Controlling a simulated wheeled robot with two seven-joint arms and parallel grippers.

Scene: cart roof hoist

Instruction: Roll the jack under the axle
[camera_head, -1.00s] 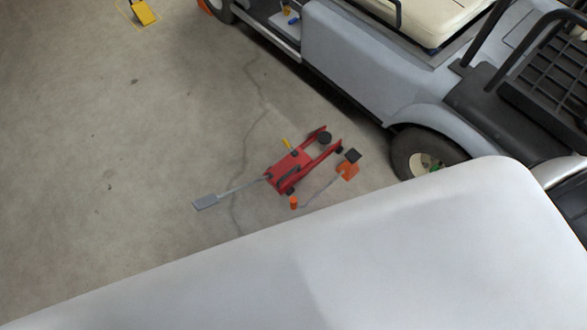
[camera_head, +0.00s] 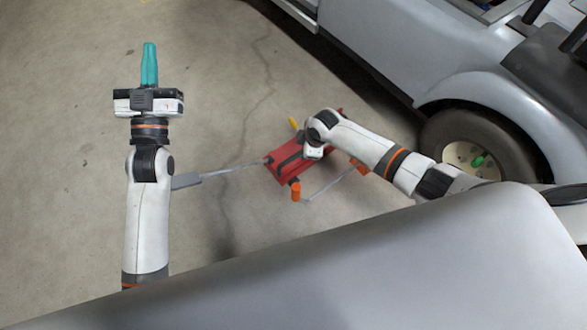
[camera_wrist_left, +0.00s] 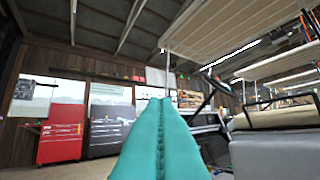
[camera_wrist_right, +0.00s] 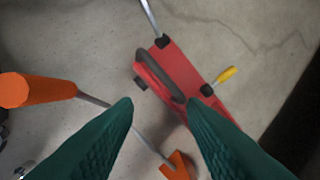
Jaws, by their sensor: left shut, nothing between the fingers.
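The red jack (camera_head: 285,172) lies on the concrete floor, with its long grey handle (camera_head: 232,169) reaching left. My right arm covers its far end in the head view. The right wrist view shows its red body (camera_wrist_right: 183,72) beyond my right gripper (camera_wrist_right: 160,105), whose teal fingers are apart with nothing held; contact is not visible. My left gripper (camera_head: 150,66) is shut and empty, left of the jack and apart from it. It also shows shut in the left wrist view (camera_wrist_left: 160,103). The grey cart (camera_head: 390,45) stands right of the jack; its axle is hidden.
An orange-ended tool with a thin rod (camera_head: 324,187) lies beside the jack. A yellow lever (camera_head: 293,124) sticks up near the jack. The cart's wheel (camera_head: 478,148) is at the right. A large grey surface fills the lower foreground.

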